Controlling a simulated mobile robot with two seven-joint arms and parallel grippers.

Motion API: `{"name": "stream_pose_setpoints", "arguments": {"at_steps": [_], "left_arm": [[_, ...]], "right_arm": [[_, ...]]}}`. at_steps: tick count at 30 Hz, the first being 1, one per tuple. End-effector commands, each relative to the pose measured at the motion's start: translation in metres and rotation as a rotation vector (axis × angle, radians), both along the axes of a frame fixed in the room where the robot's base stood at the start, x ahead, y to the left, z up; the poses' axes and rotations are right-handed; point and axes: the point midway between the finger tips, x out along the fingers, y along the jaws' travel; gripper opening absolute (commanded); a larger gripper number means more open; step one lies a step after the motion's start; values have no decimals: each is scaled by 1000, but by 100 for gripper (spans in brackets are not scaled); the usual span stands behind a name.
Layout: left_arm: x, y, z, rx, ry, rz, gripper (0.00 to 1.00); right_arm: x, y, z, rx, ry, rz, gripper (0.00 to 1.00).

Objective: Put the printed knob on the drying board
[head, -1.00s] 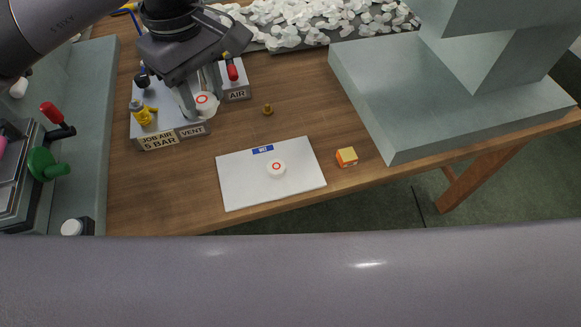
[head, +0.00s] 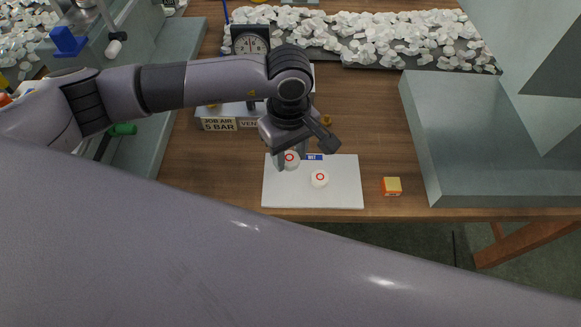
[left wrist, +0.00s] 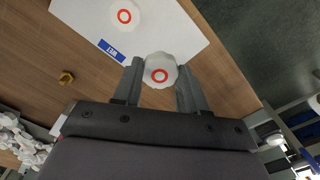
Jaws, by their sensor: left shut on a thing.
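The white drying board (head: 340,199) lies on the wooden table with a blue label at its far edge; it also shows in the left wrist view (left wrist: 180,30). One white knob with a red ring (head: 320,179) rests on it, seen too in the left wrist view (left wrist: 124,16). My left gripper (head: 290,159) is shut on another white knob with a red printed ring (left wrist: 160,70), face visible between the fingers. The held knob appears at the board's far left corner in the head view; its height above the board is unclear. My right gripper is not in view.
An orange-yellow block (head: 391,186) sits right of the board. A grey-green machine base (head: 440,170) stands further right. The job air box (head: 220,123) is behind and left. A small brass piece (left wrist: 66,78) lies beyond the board. The board's right part is bare.

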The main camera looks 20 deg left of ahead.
Motion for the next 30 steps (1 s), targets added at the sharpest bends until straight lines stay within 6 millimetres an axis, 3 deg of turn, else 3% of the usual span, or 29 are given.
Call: {"name": "stream_pose_setpoints", "arguments": {"at_steps": [16, 28, 29, 30], "left_arm": [[-1, 0, -64, 1, 2, -1, 9], [0, 0, -71, 1, -1, -1, 9], [0, 0, -71, 1, -1, -1, 45], [0, 0, -70, 1, -1, -1, 58]], "right_arm": [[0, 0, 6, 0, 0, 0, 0], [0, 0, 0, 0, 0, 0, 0], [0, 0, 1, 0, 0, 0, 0], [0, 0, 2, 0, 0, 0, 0]]}}
